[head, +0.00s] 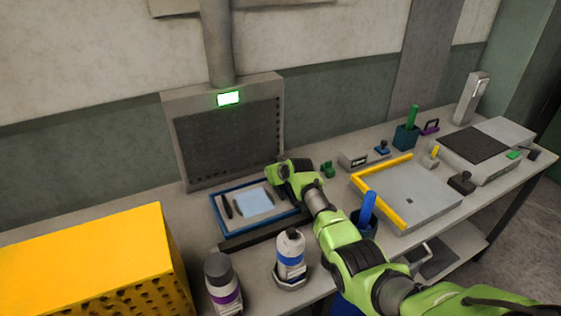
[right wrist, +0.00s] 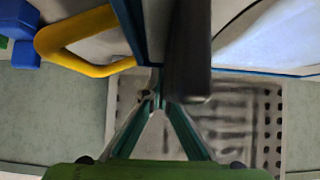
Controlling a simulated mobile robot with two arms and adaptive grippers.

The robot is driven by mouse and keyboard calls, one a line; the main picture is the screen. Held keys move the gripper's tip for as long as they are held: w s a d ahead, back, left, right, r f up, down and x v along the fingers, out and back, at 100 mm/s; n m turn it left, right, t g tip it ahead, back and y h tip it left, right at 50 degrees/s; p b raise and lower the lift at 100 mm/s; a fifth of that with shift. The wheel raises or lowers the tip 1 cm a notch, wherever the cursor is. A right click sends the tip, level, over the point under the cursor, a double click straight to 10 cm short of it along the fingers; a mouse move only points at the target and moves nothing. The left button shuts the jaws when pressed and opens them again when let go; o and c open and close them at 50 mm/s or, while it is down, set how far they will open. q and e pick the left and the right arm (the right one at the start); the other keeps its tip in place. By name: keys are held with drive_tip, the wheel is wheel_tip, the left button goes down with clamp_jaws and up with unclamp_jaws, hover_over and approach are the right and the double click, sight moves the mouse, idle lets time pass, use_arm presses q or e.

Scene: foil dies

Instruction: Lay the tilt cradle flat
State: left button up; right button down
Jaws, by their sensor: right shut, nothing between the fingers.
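The tilt cradle looks to be the blue-rimmed tray (head: 216,213) in front of the grey vented panel, above a dark base bar (head: 238,242). A pale blue sheet (head: 255,202) and dark slim tools (head: 228,206) lie in it. I cannot tell its exact tilt. My right gripper (head: 272,172) is at the tray's back right corner. In the right wrist view its fingers (right wrist: 158,100) are shut and empty, close to the blue rim (right wrist: 262,73). A dark bar (right wrist: 188,50) partly hides them; contact is unclear. A yellow loop handle (right wrist: 75,48) is left of them. My left gripper is out of view.
The vented panel (head: 180,140) stands behind the tray. A yellow box (head: 85,260) and two bottles (head: 290,255) (head: 222,285) are in front and left. A grey tray with yellow edges (head: 425,190) and a blue cup (head: 372,226) are to the right, beside my arm.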

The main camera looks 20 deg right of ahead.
drive_tip(key=shift+s+f, duration=0.1)
drive_tip(key=shift+f, duration=0.05)
drive_tip(key=shift+r+p, duration=0.45)
drive_tip(key=shift+r, duration=0.05)
wheel_tip(320, 180, up, 4)
drive_tip(key=p, duration=0.3)
drive_tip(key=shift+r, duration=0.1)
drive_tip(key=shift+v, duration=1.15)
drive_tip(key=b+v, duration=0.1)
drive_tip(key=v, duration=0.6)
drive_tip(key=shift+r, duration=0.15)
